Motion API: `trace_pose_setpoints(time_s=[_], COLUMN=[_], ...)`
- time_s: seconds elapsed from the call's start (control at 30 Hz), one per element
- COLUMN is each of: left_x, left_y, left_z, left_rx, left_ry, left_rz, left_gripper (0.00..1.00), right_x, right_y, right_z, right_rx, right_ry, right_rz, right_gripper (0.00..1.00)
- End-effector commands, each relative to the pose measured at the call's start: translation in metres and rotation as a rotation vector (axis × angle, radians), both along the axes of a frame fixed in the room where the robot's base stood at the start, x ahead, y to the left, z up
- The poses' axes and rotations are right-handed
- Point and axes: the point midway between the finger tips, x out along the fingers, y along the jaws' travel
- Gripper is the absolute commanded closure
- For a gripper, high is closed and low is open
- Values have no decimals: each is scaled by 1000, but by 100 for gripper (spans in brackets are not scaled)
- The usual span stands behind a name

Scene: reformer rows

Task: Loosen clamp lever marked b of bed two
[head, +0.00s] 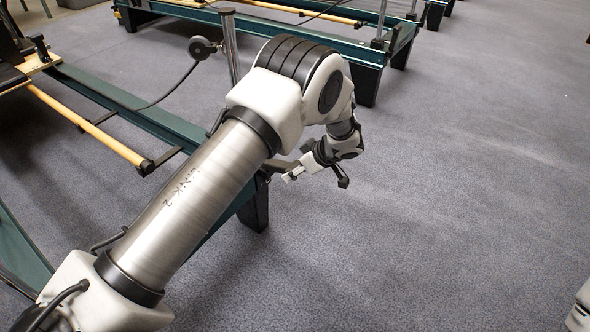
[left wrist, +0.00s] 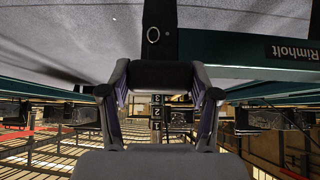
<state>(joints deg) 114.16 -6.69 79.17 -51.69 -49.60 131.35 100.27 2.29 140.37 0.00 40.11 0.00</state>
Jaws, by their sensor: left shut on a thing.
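My left gripper (head: 300,171) is at the near corner of the green reformer frame, beside the dark clamp lever (head: 277,166) that sticks out there. In the left wrist view its two fingers (left wrist: 160,92) stand on either side of a dark bar (left wrist: 160,73), which I take to be the clamp lever. The gripper is shut on it. The lever's letter and exact angle cannot be read. A black post with a pale ring mark (left wrist: 154,34) rises behind the bar, and numbers show on a dark upright (left wrist: 156,112) between the fingers.
The green reformer rail (head: 125,108) runs back to the left, with a wooden bar (head: 88,125) beside it. Another reformer (head: 365,58) stands behind. A sign reading Rimholt (left wrist: 292,51) is on the rail.

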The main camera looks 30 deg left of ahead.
Motion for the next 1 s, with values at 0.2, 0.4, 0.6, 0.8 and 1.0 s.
trace_pose_setpoints(time_s=[0.2, 0.4, 0.6, 0.8, 1.0], left_x=[-2, -2, -3, -2, -1], left_y=[-3, -3, -4, -3, -2], left_z=[-10, -12, -13, -12, -10], left_rx=[-5, -7, -7, -6, -4], left_ry=[3, 4, 6, 5, 2], left_rz=[0, 0, -1, 0, 0], left_gripper=[100, 100, 100, 12, 12], right_x=[0, 0, 0, 0, 0], right_y=[0, 0, 0, 0, 0], right_z=[-9, -9, -10, -10, -9], right_rx=[0, 0, 0, 0, 0], right_ry=[0, 0, 0, 0, 0], right_rz=[0, 0, 0, 0, 0], right_gripper=[60, 60, 60, 60, 60])
